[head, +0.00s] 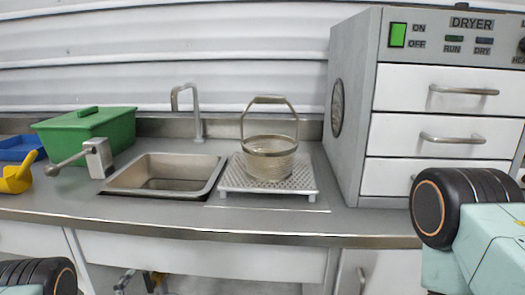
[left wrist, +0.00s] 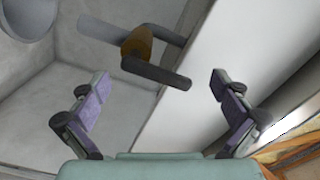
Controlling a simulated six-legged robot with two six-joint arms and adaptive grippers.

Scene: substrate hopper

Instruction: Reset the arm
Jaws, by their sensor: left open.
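My left gripper (left wrist: 158,108) shows in the left wrist view with its two purple-grey fingers spread wide and nothing between them. Beyond the fingertips is a dark grey bar-like fitting (left wrist: 155,73) with a brown rounded part (left wrist: 137,42). The fitting looks apart from both fingers, though the depth is hard to judge. In the head view only parts of my arms show, at the lower left and lower right. Neither gripper is visible there, and my right gripper is in no view.
A counter (head: 190,222) holds a green lidded box (head: 85,128), a yellow scoop (head: 17,180), a sink (head: 165,178) with faucet (head: 197,115), and a wire basket (head: 270,160) on a perforated stand (head: 240,182). A dryer cabinet (head: 352,110) stands right. A pale panel (left wrist: 215,70) crosses the wrist view.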

